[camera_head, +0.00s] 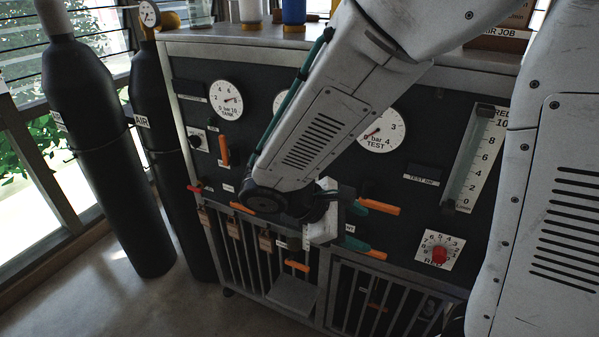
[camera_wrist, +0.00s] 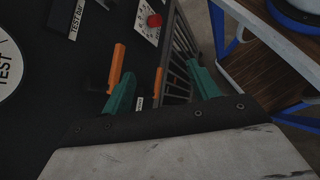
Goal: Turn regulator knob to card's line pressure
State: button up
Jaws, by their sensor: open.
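The regulator knob (camera_head: 439,255) is red and sits on a white numbered dial plate (camera_head: 429,240), low on the dark panel's right part. The knob also shows at the top of the wrist view (camera_wrist: 154,20). I cannot make out its pointer. My gripper (camera_head: 367,229) has green fingers, spread apart and empty, left of the knob. In the wrist view my gripper (camera_wrist: 163,74) opens toward the panel, with the knob beyond. The TEST gauge (camera_head: 383,126) has a red needle toward its low end. A "JOB" card holder (camera_head: 497,40) stands top right; its line-pressure text is unreadable.
Orange handles (camera_head: 382,208) stick out close by my fingers, one also in the wrist view (camera_wrist: 117,66). A flow tube (camera_head: 466,160) rises above the knob. Black cylinders (camera_head: 100,150) stand at left. A blue-legged wooden shelf (camera_wrist: 262,55) shows at the wrist view's right.

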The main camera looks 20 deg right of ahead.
jog(key=w+a+f+n+t+h, duration=0.1)
jog(key=w+a+f+n+t, duration=0.1)
jog(key=w+a+n+t, duration=0.45)
jog(key=w+a+f+n+t+h, duration=0.15)
jog(key=w+a+n+t, duration=0.25)
jog(key=w+n+t, duration=0.6)
jog(key=shift+w+d+m+g, duration=0.15)
jog(key=shift+w+d+g, duration=0.2)
jog(key=shift+w+d, duration=0.9)
jog(key=shift+w+d+m+g, duration=0.15)
jog(key=shift+w+d+g, duration=0.2)
jog(key=shift+w+d, duration=0.85)
jog(key=shift+w+d+m+g, duration=0.15)
jog(key=shift+w+d+g, duration=0.2)
jog(key=shift+w+d, duration=0.9)
jog(key=shift+w+a, duration=0.3)
jog(key=shift+c, duration=0.3)
grip_shut()
